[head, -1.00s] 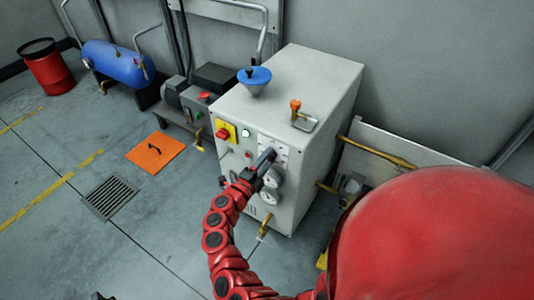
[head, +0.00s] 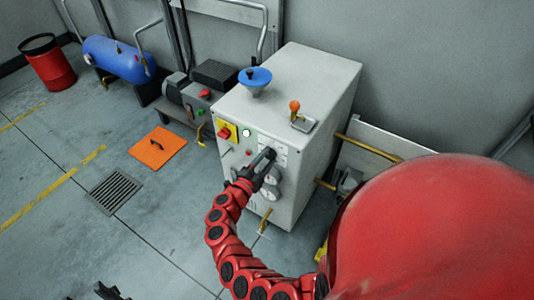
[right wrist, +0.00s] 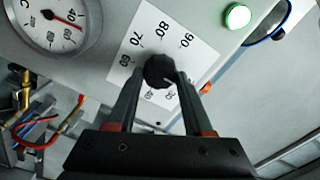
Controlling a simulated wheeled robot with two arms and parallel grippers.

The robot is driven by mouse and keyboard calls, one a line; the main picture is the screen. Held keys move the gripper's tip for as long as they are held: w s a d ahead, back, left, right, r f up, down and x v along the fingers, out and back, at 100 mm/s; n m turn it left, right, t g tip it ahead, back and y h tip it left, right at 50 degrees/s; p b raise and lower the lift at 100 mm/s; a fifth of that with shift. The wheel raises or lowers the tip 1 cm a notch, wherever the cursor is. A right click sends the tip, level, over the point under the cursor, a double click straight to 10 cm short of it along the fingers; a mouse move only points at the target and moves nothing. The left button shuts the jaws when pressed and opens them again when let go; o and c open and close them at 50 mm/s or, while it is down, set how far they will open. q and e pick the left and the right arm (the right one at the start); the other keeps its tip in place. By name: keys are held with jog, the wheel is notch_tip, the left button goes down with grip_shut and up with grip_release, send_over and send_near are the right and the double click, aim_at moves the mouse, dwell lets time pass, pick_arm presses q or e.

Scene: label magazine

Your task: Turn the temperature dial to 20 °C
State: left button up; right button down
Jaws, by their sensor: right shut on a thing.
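The temperature dial is a black round knob (right wrist: 159,71) on a white scale plate (right wrist: 148,40) in the right wrist view. The numbers 60, 70, 80 and 90 can be read around its far side; those near the fingers are partly hidden. A pale mark on the knob points to the lower right, near what looks like 30. My right gripper (right wrist: 158,80) is shut on the knob, one finger on each side. In the head view, my right gripper (head: 268,156) hides the dial on the grey cabinet's front. My left gripper (head: 108,291) barely shows at the bottom edge.
The grey cabinet (head: 318,90) carries a blue funnel (head: 255,78), an orange-handled lever (head: 295,106), a red-and-yellow switch (head: 225,131) and gauges (head: 270,189). A gauge (right wrist: 50,25) sits beside the dial. An orange plate (head: 158,147) and floor grate (head: 114,190) lie left.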

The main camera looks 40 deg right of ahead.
jog(key=shift+c, duration=1.5)
grip_release()
jog(key=shift+a, duration=0.1)
jog(key=v, duration=1.7)
jog(key=shift+s, duration=0.15)
